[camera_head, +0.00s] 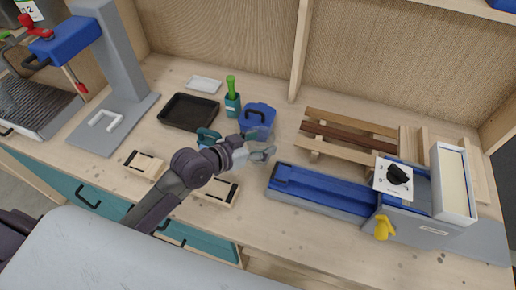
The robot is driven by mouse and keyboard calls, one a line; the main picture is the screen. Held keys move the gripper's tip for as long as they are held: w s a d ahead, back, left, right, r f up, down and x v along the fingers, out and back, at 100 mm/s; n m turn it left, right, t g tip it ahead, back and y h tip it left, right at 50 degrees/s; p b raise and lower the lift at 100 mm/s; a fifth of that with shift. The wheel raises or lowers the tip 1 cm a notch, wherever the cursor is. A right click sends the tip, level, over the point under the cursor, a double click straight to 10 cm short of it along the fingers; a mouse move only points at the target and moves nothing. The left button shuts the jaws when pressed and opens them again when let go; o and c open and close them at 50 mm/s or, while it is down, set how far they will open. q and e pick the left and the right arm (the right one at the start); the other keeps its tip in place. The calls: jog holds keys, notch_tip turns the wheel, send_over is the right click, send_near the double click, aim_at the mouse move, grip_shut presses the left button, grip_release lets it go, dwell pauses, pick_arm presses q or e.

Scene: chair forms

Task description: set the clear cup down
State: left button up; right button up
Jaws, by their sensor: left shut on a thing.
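My left gripper (246,150) reaches in from the lower left over the middle of the workbench. It is shut on a small, pale, see-through shape at its fingertips, which I take to be the clear cup (263,154). The cup's outline is faint and partly hidden by the gripper, so its tilt and whether it touches the bench cannot be told. The gripper is just in front of a blue container (259,114). My right gripper is not in view.
A black tray (188,111), a white dish (204,84) and a green-handled tool in a teal holder (232,103) stand behind. Wooden blocks (145,166) lie near the front edge. A wooden slatted rack (345,136) and blue machine (322,188) fill the right.

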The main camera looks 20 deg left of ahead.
pick_arm(q)
notch_tip(320, 180, down, 3)
jog(key=shift+r, duration=0.15)
jog(key=shift+f, duration=0.5)
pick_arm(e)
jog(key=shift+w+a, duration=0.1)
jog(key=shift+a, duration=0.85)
pick_arm(q)
jog(key=o, duration=0.8)
jog(key=shift+o, duration=0.2)
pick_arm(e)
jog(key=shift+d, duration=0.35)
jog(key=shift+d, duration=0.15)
